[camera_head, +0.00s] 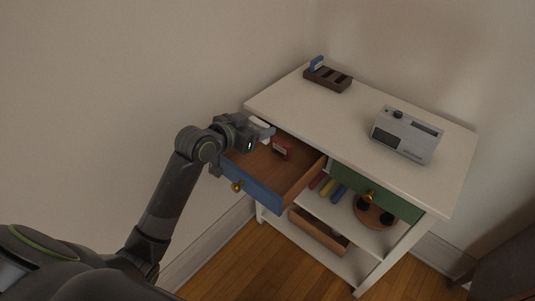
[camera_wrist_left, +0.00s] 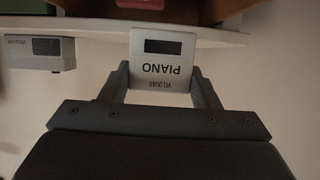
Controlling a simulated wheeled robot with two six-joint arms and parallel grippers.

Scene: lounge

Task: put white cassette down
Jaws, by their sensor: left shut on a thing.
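My left gripper (camera_head: 266,131) is shut on the white cassette (camera_wrist_left: 163,50), whose label reads PIANO upside down in the left wrist view. The fingers of my left gripper (camera_wrist_left: 160,78) hold it from both sides. In the head view the cassette (camera_head: 259,122) is small and partly hidden by the gripper. It is held over the left part of an open drawer (camera_head: 257,190) with a blue front. I cannot tell its exact height over the drawer. My right gripper is not in view.
A red cassette (camera_head: 282,149) is in the open drawer. On the white cabinet top (camera_head: 340,113) stand a dark slotted rack (camera_head: 328,79) with a blue cassette (camera_head: 316,63) at its left end and a grey player (camera_head: 406,135). A green drawer (camera_head: 376,191) is at right. Shelves below hold several items.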

